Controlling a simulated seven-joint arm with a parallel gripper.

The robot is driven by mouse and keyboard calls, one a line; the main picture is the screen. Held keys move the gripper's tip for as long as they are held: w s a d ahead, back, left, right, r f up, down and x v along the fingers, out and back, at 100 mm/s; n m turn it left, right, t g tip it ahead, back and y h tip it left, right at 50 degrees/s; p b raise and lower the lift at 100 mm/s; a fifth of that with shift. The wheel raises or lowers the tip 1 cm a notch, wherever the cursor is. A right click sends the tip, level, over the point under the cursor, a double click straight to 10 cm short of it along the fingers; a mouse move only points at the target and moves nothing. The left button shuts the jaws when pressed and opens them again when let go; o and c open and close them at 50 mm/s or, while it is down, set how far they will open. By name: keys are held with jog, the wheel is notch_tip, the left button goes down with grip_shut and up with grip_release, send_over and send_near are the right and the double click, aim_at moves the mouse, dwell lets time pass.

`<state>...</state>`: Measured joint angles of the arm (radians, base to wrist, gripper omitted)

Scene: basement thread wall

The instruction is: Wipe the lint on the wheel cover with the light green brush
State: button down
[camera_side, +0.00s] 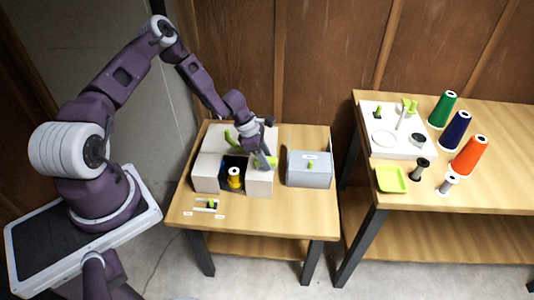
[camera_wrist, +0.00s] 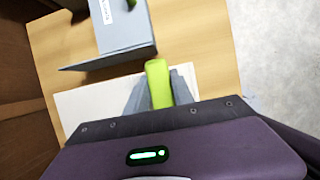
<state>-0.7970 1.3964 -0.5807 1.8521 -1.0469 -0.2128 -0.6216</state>
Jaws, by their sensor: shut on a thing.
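My gripper (camera_side: 262,160) points down over the right part of a white, block-like machine body (camera_side: 207,172) on the small table. It is shut on a light green piece (camera_wrist: 158,83), which looks like the brush handle and sits between the fingers in the wrist view. The brush's lower end is hidden. A white surface (camera_wrist: 80,108) lies under the fingers in the wrist view; I cannot tell whether it is the wheel cover or whether the brush touches it. No lint can be made out.
A yellow spool (camera_side: 234,177) stands in the dark opening of the white body. A grey labelled box (camera_side: 310,170) stands to the right. A small dark and green item (camera_side: 211,204) lies at front. The right table holds thread cones (camera_side: 468,155) and a green tray (camera_side: 391,179).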

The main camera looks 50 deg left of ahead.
jog(key=shift+s+d+r, duration=0.15)
jog(key=shift+s+d, duration=0.9)
jog(key=shift+d, duration=0.05)
notch_tip(320, 180, up, 8)
jog(key=shift+f, duration=0.2)
jog(key=shift+f, duration=0.1)
jog(key=shift+f, duration=2.7)
jog(key=shift+w+a+f, duration=0.25)
jog(key=shift+f, duration=0.4)
jog(key=shift+w+a+f, duration=0.25)
jog(key=shift+f, duration=0.4)
jog(key=shift+w+a, duration=3.05)
jog(key=shift+s+d, duration=3.55)
notch_tip(320, 180, up, 8)
jog(key=shift+r, duration=0.15)
